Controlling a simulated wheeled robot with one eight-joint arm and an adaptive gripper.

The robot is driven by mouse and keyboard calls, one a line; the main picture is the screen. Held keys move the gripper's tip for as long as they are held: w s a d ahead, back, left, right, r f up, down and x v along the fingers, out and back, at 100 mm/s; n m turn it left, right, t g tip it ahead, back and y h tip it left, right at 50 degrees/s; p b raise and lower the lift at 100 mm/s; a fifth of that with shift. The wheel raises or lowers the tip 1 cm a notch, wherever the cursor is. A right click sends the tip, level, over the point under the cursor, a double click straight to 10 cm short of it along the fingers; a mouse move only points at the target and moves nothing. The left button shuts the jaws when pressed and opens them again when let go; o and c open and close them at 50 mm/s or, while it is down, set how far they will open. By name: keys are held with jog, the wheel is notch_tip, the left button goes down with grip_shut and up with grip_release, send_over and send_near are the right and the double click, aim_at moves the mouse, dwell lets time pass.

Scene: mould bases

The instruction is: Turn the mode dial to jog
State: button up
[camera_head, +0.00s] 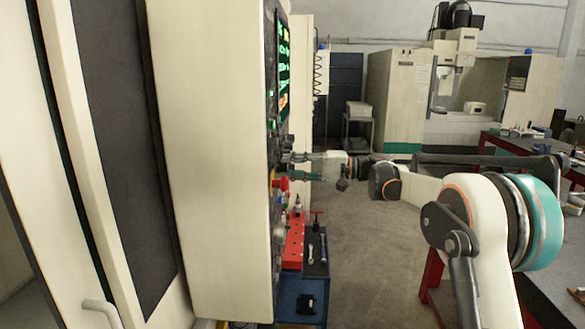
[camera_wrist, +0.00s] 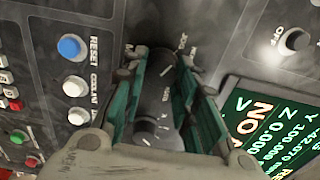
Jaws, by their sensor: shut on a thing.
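The mode dial (camera_wrist: 157,78) is a dark round knob on the grey control panel. In the wrist view it sits between the two teal fingers of my gripper (camera_wrist: 162,62), which are shut on it. White lettering rings the dial, but it is tilted, partly covered and too small to read surely, so I cannot tell which setting the dial points to. In the head view my gripper (camera_head: 289,166) reaches left to the panel face, which is seen almost edge-on. The dial is hidden there.
A blue RESET button (camera_wrist: 69,47) and a white coolant button (camera_wrist: 74,86) lie left of the fingers. An OFF-labelled knob (camera_wrist: 295,40) and a lit screen (camera_wrist: 258,112) lie right. A red button (camera_head: 281,184) sticks out just below my gripper. A blue cart (camera_head: 298,297) stands below.

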jog(key=shift+f, duration=0.1)
jog(key=o, duration=1.1)
jog(key=shift+c, duration=0.2)
jog(key=shift+d, duration=0.1)
jog(key=d, duration=1.1)
jog(key=shift+s+d, duration=0.2)
jog(key=shift+d, duration=0.2)
